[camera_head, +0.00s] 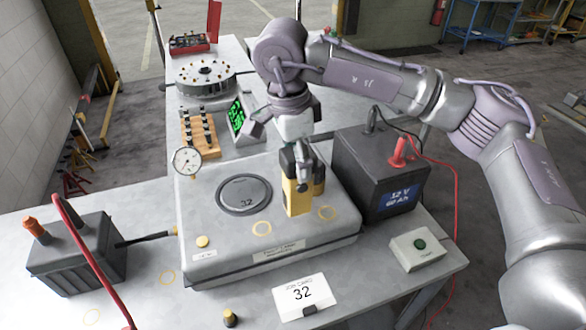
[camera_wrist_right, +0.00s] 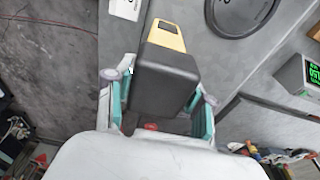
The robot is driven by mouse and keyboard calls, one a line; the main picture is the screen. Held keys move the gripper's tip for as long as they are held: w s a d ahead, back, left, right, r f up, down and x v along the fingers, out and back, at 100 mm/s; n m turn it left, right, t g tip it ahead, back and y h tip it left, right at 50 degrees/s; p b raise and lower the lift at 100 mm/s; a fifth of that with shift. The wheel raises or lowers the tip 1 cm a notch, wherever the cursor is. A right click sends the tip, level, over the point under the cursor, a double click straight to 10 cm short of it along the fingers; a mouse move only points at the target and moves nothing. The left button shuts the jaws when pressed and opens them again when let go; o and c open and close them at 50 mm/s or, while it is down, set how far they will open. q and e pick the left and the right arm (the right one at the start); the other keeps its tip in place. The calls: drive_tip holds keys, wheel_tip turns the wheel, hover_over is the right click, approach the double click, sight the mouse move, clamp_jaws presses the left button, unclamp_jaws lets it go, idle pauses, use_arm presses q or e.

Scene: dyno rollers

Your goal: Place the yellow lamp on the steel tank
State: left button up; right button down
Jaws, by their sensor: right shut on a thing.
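The yellow lamp (camera_head: 297,197) is a blocky yellow body with a dark part. My right gripper (camera_head: 302,165) is shut on it and holds it upright over the right part of a large grey metal box (camera_head: 225,240), which looks like the steel tank. I cannot tell whether its base touches the top. In the right wrist view the lamp shows its dark side (camera_wrist_right: 163,80) and a yellow end, between the fingers (camera_wrist_right: 158,100). My left gripper is not in view.
A black 12 V battery (camera_head: 378,180) stands close on the right, with a red cable. A dial gauge (camera_head: 187,161) stands at the box's left edge, a dark battery (camera_head: 75,255) farther left. A card marked 32 (camera_head: 305,293) and a green-button box (camera_head: 417,247) are in front.

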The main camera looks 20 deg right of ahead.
drive_tip(key=shift+w+a+f, duration=0.2)
drive_tip(key=shift+w+f, duration=0.15)
drive_tip(key=shift+w, duration=0.15)
wheel_tip(320, 180, down, 3)
drive_tip(key=shift+f+p, duration=0.1)
drive_tip(key=shift+p, duration=0.95)
drive_tip(key=shift+f, duration=0.45)
drive_tip(key=shift+f, duration=0.1)
drive_tip(key=shift+c, duration=2)
unclamp_jaws()
